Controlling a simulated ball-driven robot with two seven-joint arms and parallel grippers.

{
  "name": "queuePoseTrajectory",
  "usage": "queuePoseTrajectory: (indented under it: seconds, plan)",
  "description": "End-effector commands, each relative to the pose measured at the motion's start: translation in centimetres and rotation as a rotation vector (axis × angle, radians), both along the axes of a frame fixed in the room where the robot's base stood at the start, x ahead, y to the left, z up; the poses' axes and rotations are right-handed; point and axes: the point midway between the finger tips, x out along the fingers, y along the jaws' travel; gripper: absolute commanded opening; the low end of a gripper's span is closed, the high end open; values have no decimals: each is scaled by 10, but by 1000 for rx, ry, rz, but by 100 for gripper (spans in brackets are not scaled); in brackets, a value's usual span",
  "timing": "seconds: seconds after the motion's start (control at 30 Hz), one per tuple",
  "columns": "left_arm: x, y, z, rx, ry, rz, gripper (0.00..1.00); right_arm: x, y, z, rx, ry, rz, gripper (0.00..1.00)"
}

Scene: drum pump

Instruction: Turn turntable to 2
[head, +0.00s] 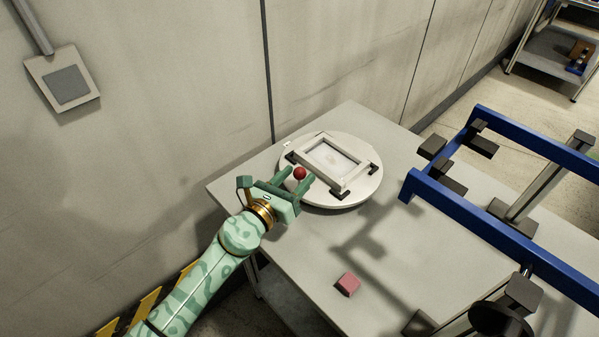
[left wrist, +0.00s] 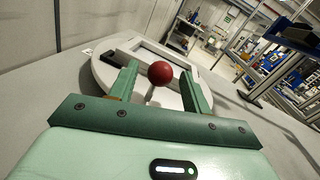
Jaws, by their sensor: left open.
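The round white turntable (head: 368,190) lies on the grey table and carries a rectangular white frame (head: 351,182) held between dark corner blocks. A red ball knob (head: 299,173) stands at the turntable's left edge; in the left wrist view the knob (left wrist: 160,73) sits on a thin pale stem. My left gripper (head: 299,181) is open, with its green fingers on either side of the knob. In the left wrist view the fingers (left wrist: 160,88) flank the knob with gaps on both sides. No number marks are readable. My right gripper is not in view.
A blue metal frame (head: 480,213) with dark clamps stands over the table's right side. The wall (head: 190,120) runs close behind the turntable.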

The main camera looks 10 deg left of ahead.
Motion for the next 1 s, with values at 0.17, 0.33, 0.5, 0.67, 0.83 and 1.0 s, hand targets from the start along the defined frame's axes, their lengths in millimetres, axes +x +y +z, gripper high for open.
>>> queuePoseTrajectory:
  seconds: [0.17,0.33,0.5,0.67,0.83,1.0]
  plan:
    - [16,-6,-1,-1,1,0,48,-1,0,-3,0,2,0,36]
    - [18,-8,0,-1,0,0,48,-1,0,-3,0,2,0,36]
    - [18,-7,0,-1,0,0,40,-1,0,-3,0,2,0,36]
    - [18,-7,0,-1,0,0,0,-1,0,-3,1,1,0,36]
    - [18,-7,-1,-1,1,-2,0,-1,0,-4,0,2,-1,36]
    - [20,-5,-2,0,1,-22,0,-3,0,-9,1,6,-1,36]
